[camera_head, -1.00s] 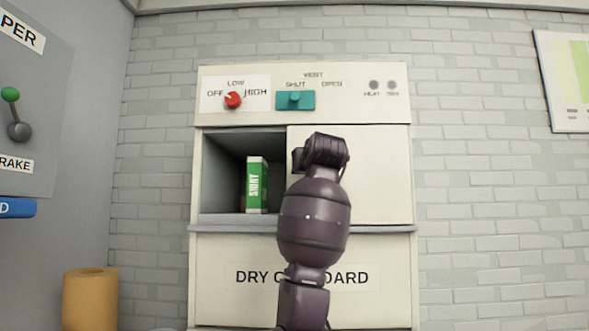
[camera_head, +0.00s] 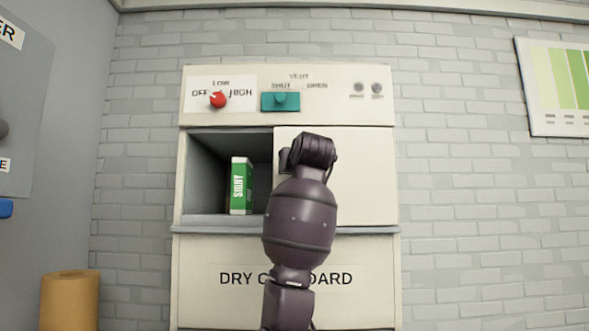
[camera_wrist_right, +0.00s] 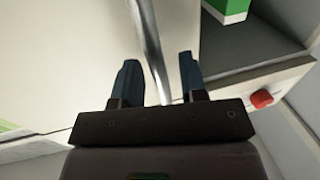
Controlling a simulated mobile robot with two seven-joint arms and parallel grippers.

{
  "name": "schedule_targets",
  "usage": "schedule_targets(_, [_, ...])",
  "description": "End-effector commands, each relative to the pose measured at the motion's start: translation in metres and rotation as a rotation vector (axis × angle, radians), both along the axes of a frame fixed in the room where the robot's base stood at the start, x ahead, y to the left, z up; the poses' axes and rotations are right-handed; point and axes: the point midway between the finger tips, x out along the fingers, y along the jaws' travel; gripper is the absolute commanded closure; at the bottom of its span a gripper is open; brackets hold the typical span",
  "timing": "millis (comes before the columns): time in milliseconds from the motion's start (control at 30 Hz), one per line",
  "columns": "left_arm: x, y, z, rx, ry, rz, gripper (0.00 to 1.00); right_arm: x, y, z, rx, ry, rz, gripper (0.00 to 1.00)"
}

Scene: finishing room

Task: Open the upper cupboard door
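The dry cupboard's upper compartment (camera_head: 207,170) stands open on its left half. A green and white box (camera_head: 239,187) is inside it. The plain cream upper door (camera_head: 365,175) covers the right half. My right gripper (camera_wrist_right: 156,75) is at the door's left part. In the right wrist view its two dark fingers stand apart on either side of a metal bar handle (camera_wrist_right: 148,35), with gaps showing. In the head view my right wrist and forearm hide the fingers and handle. My left gripper is not in view.
Above the compartment is a panel with a red knob (camera_head: 218,100) and a teal vent slider (camera_head: 280,101). A ledge (camera_head: 207,230) runs below the compartment. A tan roll (camera_head: 70,300) stands at lower left. A chart (camera_head: 560,88) hangs at right.

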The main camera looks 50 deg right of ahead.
Motion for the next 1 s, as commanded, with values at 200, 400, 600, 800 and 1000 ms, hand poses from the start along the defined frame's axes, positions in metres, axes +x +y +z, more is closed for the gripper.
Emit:
schedule_targets(200, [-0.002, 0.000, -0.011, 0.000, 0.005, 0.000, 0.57, -0.028, 0.022, -0.001, -0.003, -0.004, 0.000, 0.61])
schedule_targets(400, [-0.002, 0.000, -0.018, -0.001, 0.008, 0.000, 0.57, -0.056, 0.044, -0.001, -0.002, -0.004, 0.000, 0.61])
schedule_targets(600, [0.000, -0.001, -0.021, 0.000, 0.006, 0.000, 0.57, -0.074, 0.058, -0.001, -0.001, -0.001, -0.001, 0.61])
schedule_targets(800, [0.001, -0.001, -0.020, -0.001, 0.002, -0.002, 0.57, -0.079, 0.063, 0.000, 0.000, 0.000, 0.000, 0.61])
schedule_targets(1000, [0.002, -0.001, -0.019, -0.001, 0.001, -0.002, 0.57, -0.079, 0.062, 0.000, 0.000, 0.000, 0.000, 0.61])
